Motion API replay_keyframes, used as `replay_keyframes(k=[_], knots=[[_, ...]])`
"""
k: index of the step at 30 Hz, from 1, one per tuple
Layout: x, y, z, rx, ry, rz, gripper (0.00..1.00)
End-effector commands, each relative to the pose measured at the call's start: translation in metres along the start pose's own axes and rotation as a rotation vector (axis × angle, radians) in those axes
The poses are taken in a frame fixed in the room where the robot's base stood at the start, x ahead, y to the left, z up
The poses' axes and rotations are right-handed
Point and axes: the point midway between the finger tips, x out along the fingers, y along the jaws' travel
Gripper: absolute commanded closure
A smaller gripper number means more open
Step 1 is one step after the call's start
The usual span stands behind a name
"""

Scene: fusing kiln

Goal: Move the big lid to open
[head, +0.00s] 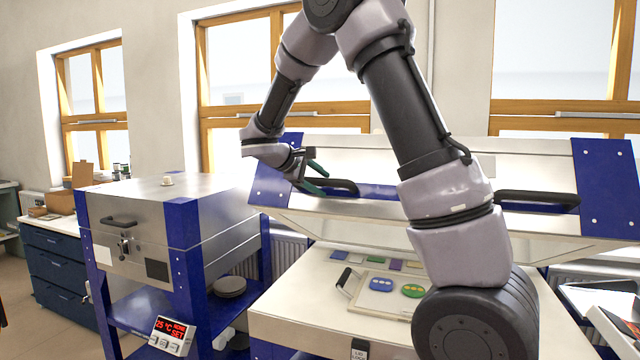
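The big lid (330,160) belongs to the wide kiln on the right. It is pale with blue ends and is raised and tilted above the kiln body (290,312), with a clear gap under its lower edge. It has a black left handle (343,187) and a black right handle (535,198). My gripper (320,180) is at the left end of the left handle, with two dark green fingers beside or around it. Whether they close on the handle is not clear. My arm hides the middle of the lid and part of the kiln bed.
A smaller closed kiln (160,210) on a blue stand is at the left, with a red-lit controller (172,335). Inside the big kiln lie a pale board (390,305) with blue and green pieces and several small coloured tiles. Windows line the wall behind.

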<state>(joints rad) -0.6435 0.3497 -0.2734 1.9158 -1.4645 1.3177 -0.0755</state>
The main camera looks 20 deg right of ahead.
Motion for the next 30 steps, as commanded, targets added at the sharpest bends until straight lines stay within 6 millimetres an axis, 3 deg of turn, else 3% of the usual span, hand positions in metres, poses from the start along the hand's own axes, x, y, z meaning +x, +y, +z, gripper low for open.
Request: replay_keyframes(k=[8, 21, 30], knots=[[-0.006, 0.0, 0.0, 0.001, 0.0, -0.001, 0.38], [-0.086, 0.0, -0.001, 0.002, 0.003, -0.001, 0.38], [-0.108, 0.0, 0.0, -0.001, 0.0, 0.0, 0.38]])
